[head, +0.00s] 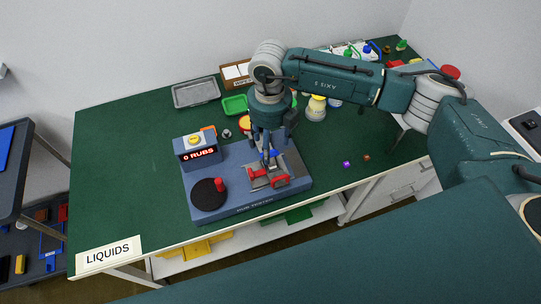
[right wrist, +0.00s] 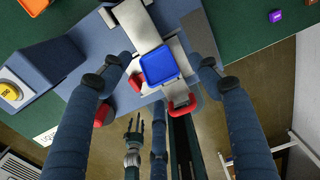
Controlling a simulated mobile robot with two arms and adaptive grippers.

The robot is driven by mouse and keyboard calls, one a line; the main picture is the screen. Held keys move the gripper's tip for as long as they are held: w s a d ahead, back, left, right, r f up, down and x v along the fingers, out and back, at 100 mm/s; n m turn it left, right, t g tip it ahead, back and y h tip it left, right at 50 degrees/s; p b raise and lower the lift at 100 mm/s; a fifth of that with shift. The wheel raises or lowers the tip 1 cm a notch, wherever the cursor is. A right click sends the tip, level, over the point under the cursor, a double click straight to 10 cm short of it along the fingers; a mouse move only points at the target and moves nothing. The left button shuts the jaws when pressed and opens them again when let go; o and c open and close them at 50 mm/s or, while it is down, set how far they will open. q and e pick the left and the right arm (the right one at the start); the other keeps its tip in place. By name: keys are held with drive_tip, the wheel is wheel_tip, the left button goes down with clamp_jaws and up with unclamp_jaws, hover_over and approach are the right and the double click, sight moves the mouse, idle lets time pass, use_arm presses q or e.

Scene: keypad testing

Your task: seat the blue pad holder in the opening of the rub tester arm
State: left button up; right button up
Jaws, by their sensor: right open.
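The rub tester (head: 240,205) is a blue-grey box on the green table. Its metal arm (head: 292,160) carries red clamps (head: 278,180). In the right wrist view, the blue pad holder (right wrist: 159,66) lies square over the metal arm (right wrist: 135,22), between a red clamp (right wrist: 135,82) and another (right wrist: 183,104). I cannot tell how deep it sits in the opening. My right gripper (head: 268,157) points down over the tester. In the wrist view its fingers (right wrist: 160,45) stand open, apart, either side of the holder. A small grey hand, apparently my left gripper (right wrist: 133,138), hangs low beyond the table edge.
The tester has a "0 RUBS" display (head: 198,155) and a black disc (head: 208,194) with a red knob. A grey tray (head: 196,93), a green tray (head: 235,104) and a bottle (head: 317,108) stand behind. A purple cube (head: 346,163) lies to the right. The left table is clear.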

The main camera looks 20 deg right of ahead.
sight(271, 160)
wheel_tip(271, 160, down, 4)
drive_tip(key=shift+a+r+p, duration=0.1)
drive_tip(key=shift+r+p, duration=0.1)
drive_tip(key=shift+p, duration=0.8)
drive_tip(key=shift+w+f, duration=0.15)
drive_tip(key=shift+f, duration=0.5)
drive_tip(key=shift+r, duration=0.1)
drive_tip(key=c, duration=1.3)
